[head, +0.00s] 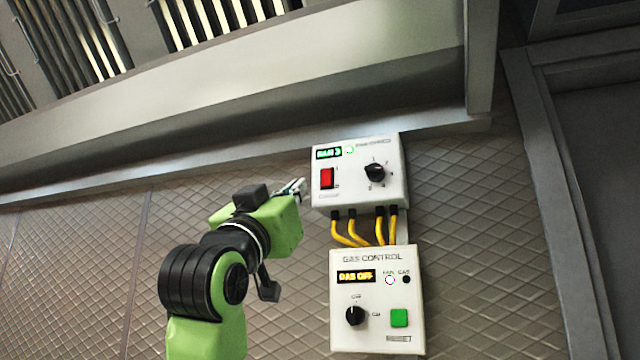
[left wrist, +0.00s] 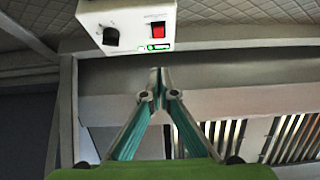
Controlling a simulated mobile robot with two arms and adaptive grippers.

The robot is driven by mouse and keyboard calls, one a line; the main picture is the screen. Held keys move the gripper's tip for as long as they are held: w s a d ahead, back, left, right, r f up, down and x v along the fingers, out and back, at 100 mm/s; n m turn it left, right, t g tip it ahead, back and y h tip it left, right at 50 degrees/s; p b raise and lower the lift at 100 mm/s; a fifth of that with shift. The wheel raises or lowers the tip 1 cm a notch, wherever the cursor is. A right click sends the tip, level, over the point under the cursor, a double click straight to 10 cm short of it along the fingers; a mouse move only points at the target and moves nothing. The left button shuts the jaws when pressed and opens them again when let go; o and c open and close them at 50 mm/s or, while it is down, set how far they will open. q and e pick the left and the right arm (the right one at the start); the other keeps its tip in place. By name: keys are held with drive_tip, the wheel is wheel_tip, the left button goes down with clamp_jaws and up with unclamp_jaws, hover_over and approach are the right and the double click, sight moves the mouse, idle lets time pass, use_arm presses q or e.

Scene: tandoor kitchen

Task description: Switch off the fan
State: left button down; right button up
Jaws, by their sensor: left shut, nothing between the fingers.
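The fan control box (head: 360,195) is a white panel on the tiled wall. It has a lit display (head: 329,153) that seems to read "FAN 3", a lit green-ringed lamp (head: 349,149), a red rocker switch (head: 327,178) and a black knob (head: 375,172). In the left wrist view the box (left wrist: 130,14) appears upside down, with the red switch (left wrist: 158,30) and knob (left wrist: 111,37) showing. My left gripper (head: 302,187) is shut and empty, just left of the box near the red switch. Its fingertips (left wrist: 159,72) meet in the left wrist view, apart from the switch. My right gripper is out of view.
A white gas control box (head: 376,335) hangs below, with a "GAS OFF" display, a black knob (head: 354,315) and a green button (head: 399,318). Yellow cables (head: 380,228) join the boxes. A metal hood ledge (head: 240,100) runs above; a metal frame (head: 560,200) stands right.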

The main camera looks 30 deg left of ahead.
sight(325, 181)
use_arm(q)
drive_tip(key=p+x, duration=0.2)
drive_tip(key=x, duration=0.2)
drive_tip(key=w+f+p+x, duration=0.1)
drive_tip(key=p+x, duration=0.1)
drive_tip(key=x, duration=0.2)
drive_tip(key=p+x, duration=0.2)
drive_tip(key=x, duration=0.2)
drive_tip(key=shift+w+a+f, duration=0.2)
drive_tip(key=shift+w+f, duration=0.05)
drive_tip(key=shift+f, duration=0.1)
drive_tip(key=shift+w+a+f, duration=0.1)
drive_tip(key=shift+w+f, duration=0.05)
drive_tip(key=shift+w, duration=0.2)
drive_tip(key=shift+w+a+f, duration=0.1)
drive_tip(key=shift+w, duration=0.25)
drive_tip(key=shift+f, duration=0.1)
